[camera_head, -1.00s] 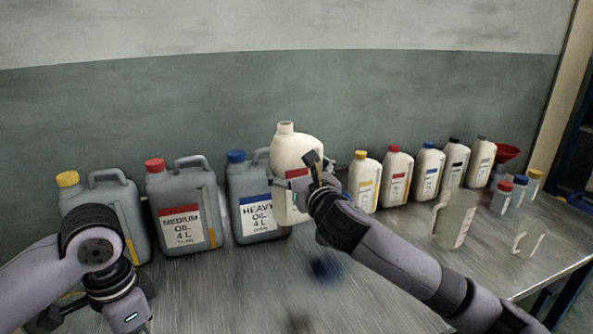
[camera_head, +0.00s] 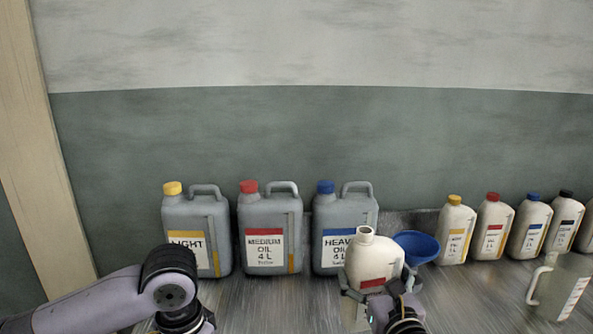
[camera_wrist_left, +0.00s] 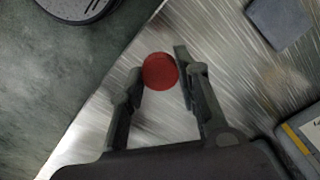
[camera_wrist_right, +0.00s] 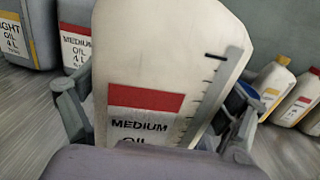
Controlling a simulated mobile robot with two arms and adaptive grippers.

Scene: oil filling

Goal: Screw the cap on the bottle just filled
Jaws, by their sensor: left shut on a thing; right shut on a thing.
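The white medium oil bottle (camera_head: 368,262) with a red label band stands upright at lower right of the head view. Its neck is open, with no cap on it. My right gripper (camera_head: 380,288) is shut around its sides, and the bottle fills the right wrist view (camera_wrist_right: 165,75). I cannot tell whether its base touches the table. My left gripper (camera_wrist_left: 163,72) is shut on a red cap (camera_wrist_left: 160,71), held between its fingertips in the left wrist view. In the head view the left fingers are hidden below the frame; the cap is apart from the bottle.
Grey light (camera_head: 194,225), medium (camera_head: 268,215) and heavy (camera_head: 330,215) oil canisters stand along the wall. A blue funnel (camera_head: 417,246) is right behind the bottle. Several capped white bottles (camera_head: 455,230) and a clear jug (camera_head: 565,285) are to the right.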

